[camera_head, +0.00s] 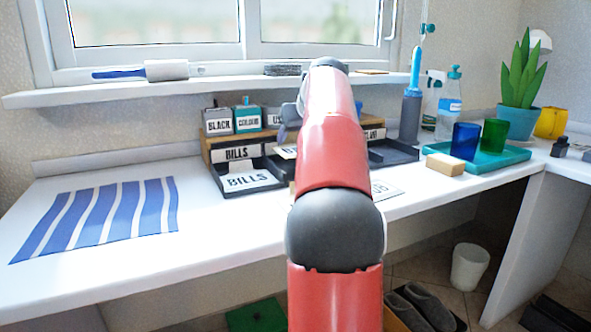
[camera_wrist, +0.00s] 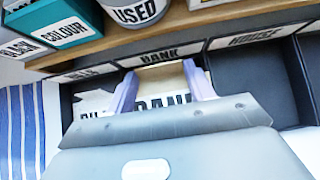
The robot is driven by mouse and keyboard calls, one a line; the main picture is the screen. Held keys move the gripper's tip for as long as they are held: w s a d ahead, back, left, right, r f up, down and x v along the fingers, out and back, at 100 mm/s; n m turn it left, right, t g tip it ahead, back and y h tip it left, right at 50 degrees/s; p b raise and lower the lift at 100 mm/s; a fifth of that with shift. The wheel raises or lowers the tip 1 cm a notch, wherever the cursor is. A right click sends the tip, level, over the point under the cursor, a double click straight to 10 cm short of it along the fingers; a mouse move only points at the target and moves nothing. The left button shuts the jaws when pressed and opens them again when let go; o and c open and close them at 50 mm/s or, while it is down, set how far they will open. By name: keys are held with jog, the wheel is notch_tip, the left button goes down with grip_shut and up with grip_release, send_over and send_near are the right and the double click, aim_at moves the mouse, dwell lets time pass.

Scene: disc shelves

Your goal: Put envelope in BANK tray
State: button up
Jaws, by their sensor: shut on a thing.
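My gripper (camera_wrist: 160,70) shows in the wrist view, its two pale purple fingers on either side of a white envelope marked BANK (camera_wrist: 165,102). It is shut on this envelope. The gripper and envelope are in front of the tray label reading BANK (camera_wrist: 172,55), at the dark BANK tray. I cannot tell whether the envelope touches the tray floor. The palm covers the envelope's near part.
The BILLS tray (camera_head: 217,182) on the left holds a BILLS envelope (camera_head: 248,180). The tray labelled HOUSE (camera_wrist: 255,38) is right of BANK. A wooden shelf with labelled boxes stands above. Another envelope (camera_head: 385,190) lies on the desk, near a tan block (camera_head: 444,164).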

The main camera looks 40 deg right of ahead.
notch_tip(320, 180, down, 6)
jog(key=shift+r+b, duration=0.25)
jog(key=shift+b, duration=0.9)
jog(key=o, duration=1)
jog(key=shift+r, duration=0.1)
jog(key=p+v, duration=0.2)
jog(key=v, duration=1)
jog(key=shift+p, duration=0.4)
